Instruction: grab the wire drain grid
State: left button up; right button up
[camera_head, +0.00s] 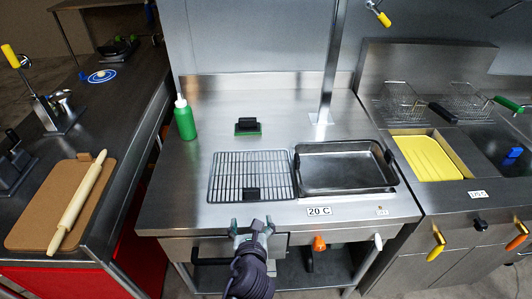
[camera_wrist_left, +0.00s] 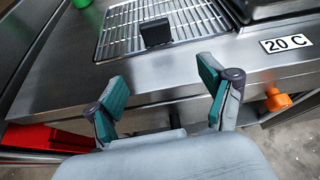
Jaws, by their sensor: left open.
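The wire drain grid (camera_head: 238,170) lies flat on the steel counter, left of a rectangular pan. It has a small black block-like grip (camera_head: 251,194) at its front edge. In the left wrist view the grid (camera_wrist_left: 190,18) is ahead at the top, with the black grip (camera_wrist_left: 156,32) at its near edge. My left gripper (camera_head: 252,224) is open and empty at the counter's front edge, just short of the grid and apart from it. Its two teal-padded fingers (camera_wrist_left: 160,92) are spread wide in the left wrist view. My right gripper is in neither view.
A steel pan (camera_head: 345,186) sits right of the grid. A green bottle (camera_head: 184,119) and a green-based scrubber (camera_head: 247,127) stand behind. A metal post (camera_head: 328,70) rises behind the pan. An orange knob (camera_head: 319,243) juts from the front panel. Counter left of the grid is clear.

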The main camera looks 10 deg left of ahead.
aim_at(251, 194)
pick_arm(q)
jog(key=shift+m, duration=0.3)
jog(key=w, duration=0.2)
jog(key=w+a, duration=0.1)
jog(key=w, duration=0.2)
jog(key=w+a, duration=0.1)
jog(key=w, duration=0.1)
jog(key=shift+w+a+f, duration=0.1)
jog(key=shift+w+f, duration=0.15)
jog(key=shift+w, duration=0.05)
jog(key=shift+w+a+f+p, duration=0.2)
jog(key=shift+w+p, duration=0.1)
jog(key=shift+w, duration=0.15)
jog(key=x, duration=0.4)
jog(key=shift+w+f, duration=0.15)
jog(key=shift+w, duration=0.2)
jog(key=shift+s, duration=0.15)
jog(key=shift+c, duration=1)
jog(key=c, duration=1.1)
jog(key=shift+c, duration=0.5)
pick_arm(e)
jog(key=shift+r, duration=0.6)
